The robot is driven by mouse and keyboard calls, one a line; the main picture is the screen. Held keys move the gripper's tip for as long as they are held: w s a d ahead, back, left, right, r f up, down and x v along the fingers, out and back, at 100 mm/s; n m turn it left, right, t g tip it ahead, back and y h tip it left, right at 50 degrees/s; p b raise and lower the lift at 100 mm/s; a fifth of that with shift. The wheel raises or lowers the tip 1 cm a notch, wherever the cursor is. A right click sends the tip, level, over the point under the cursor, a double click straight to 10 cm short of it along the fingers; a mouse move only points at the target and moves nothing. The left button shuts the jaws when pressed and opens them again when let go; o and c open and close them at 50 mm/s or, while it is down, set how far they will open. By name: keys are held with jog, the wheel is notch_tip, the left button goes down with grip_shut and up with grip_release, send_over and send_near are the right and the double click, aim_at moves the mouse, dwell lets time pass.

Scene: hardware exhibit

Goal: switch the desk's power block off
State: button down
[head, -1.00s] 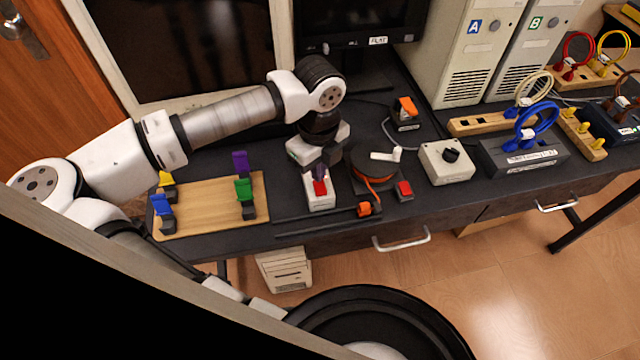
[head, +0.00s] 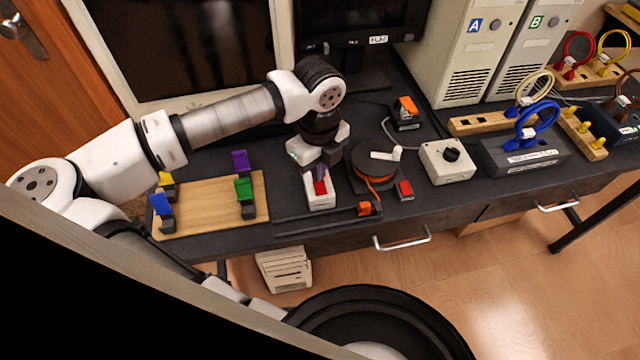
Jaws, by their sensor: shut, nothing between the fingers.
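A white block with a red rocker switch (head: 319,203), which looks like the power block, lies near the front edge of the desk (head: 225,240), in the middle of the head view. My gripper (head: 320,174) is shut and empty. It points down at the rear end of the red rocker, touching it or very close above it; I cannot tell which. The fingers hide the rear part of the block and rocker, so the rocker's tilt is unclear.
A cable reel (head: 376,165) with orange cord stands just right of the block. A small red-topped block (head: 404,190) and a white box with a black knob (head: 447,160) are further right. A wooden board (head: 210,205) with coloured clips lies left.

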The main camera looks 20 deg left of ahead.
jog(key=shift+f+b, duration=0.8)
jog(key=shift+b, duration=0.1)
dwell(0.3)
jog(key=shift+r+p, duration=1.15)
jog(key=shift+r, duration=2.35)
